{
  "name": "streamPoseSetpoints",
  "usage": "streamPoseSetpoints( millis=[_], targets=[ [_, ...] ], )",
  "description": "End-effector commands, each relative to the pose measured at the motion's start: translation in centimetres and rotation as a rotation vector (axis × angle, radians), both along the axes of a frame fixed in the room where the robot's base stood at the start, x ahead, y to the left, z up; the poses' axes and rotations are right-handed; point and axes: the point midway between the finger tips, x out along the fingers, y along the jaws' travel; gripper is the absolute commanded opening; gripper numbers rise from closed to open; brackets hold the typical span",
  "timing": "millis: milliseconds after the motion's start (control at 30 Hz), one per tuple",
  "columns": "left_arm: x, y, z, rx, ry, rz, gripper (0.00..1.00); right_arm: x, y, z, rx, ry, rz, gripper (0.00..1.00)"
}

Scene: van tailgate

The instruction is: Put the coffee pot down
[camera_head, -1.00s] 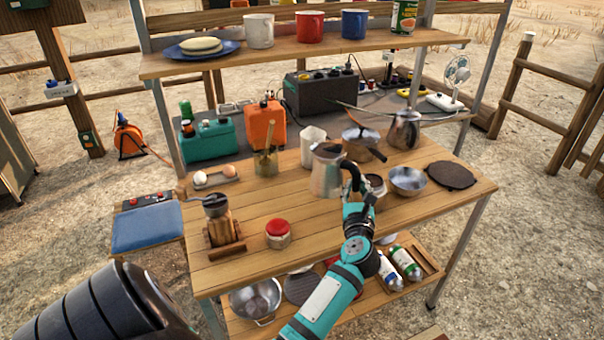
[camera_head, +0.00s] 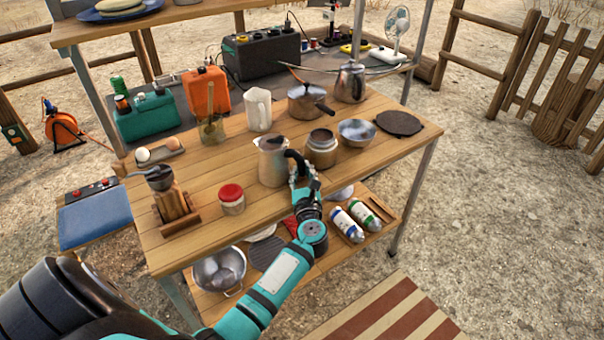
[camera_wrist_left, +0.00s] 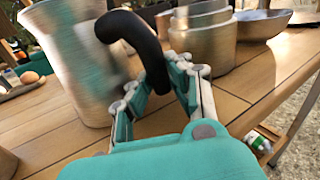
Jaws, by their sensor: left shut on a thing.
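The coffee pot (camera_head: 272,163) is a silvery metal pot with a black curved handle, upright at the front middle of the wooden table (camera_head: 195,208). My left gripper (camera_head: 301,178) is shut on its handle, on the pot's right side. In the left wrist view the coffee pot (camera_wrist_left: 72,62) stands left of my left gripper (camera_wrist_left: 163,78), with the black handle reaching down between the fingers. The pot's base is at or very near the tabletop; I cannot tell whether it touches. My right gripper is out of view.
A metal pot base (camera_head: 321,148) stands close right of the coffee pot, with a steel bowl (camera_head: 357,132) beyond. A red-lidded jar (camera_head: 231,199) and coffee grinder (camera_head: 172,198) stand left. A white pitcher (camera_head: 258,109) and lidded saucepan (camera_head: 306,101) are behind.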

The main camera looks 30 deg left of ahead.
Motion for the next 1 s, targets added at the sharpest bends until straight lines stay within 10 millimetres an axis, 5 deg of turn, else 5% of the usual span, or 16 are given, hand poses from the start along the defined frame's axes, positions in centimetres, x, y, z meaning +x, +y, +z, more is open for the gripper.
streamPoseSetpoints(
  millis=[167,200,333,700,1000],
  targets=[
    [0.0,0.0,-0.4,0.001,-0.002,-0.001,0.00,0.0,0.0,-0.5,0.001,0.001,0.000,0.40],
    [0.0,0.0,-0.3,-0.001,-0.001,-0.001,0.21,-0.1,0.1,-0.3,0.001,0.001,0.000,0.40],
    [0.0,0.0,-0.3,-0.001,-0.001,-0.001,0.38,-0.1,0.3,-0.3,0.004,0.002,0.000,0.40],
    [-0.2,-0.2,0.1,-0.001,0.001,0.000,0.39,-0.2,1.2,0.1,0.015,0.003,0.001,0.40],
    [-4.7,-4.0,-0.3,-0.005,0.001,0.000,0.39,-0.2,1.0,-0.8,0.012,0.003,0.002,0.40]
  ],
)
